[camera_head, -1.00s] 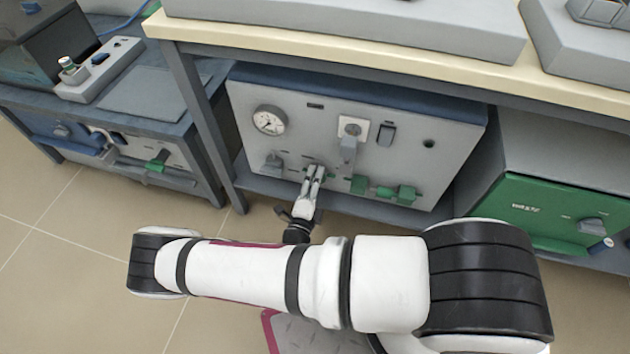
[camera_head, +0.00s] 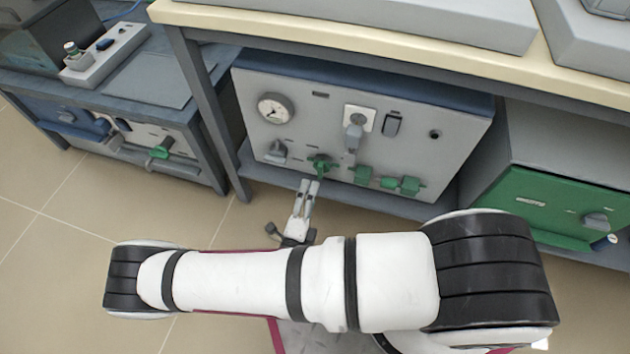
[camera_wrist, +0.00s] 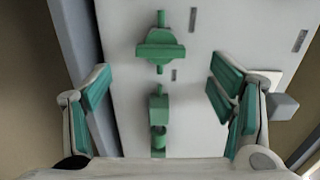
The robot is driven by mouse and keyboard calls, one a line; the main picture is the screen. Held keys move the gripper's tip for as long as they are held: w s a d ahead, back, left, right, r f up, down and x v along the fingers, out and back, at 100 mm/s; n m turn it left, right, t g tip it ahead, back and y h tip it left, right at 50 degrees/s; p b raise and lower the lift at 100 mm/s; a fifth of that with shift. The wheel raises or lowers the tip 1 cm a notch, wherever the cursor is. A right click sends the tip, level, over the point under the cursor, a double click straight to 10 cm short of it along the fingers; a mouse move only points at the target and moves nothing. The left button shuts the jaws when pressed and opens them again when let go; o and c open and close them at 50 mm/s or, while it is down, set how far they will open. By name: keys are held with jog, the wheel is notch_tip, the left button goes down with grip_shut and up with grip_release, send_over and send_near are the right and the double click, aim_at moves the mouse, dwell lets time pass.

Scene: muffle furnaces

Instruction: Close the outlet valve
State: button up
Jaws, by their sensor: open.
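In the head view, my gripper (camera_head: 309,184) is in front of the lower part of a grey panel (camera_head: 260,85), just below a green valve (camera_head: 320,164). That green valve (camera_wrist: 160,48), with a crosswise handle, lies ahead in the upper middle, apart from the fingers. I cannot read which is the outlet valve.
A further green fitting (camera_head: 408,186) is at the right of the panel. A gauge (camera_head: 275,108), a grey knob (camera_head: 276,151) and a grey plug (camera_head: 353,138) protrude nearby. A table leg (camera_head: 205,110) stands to the left, with clear floor in front.

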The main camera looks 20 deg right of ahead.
jog(key=shift+v, duration=1.5)
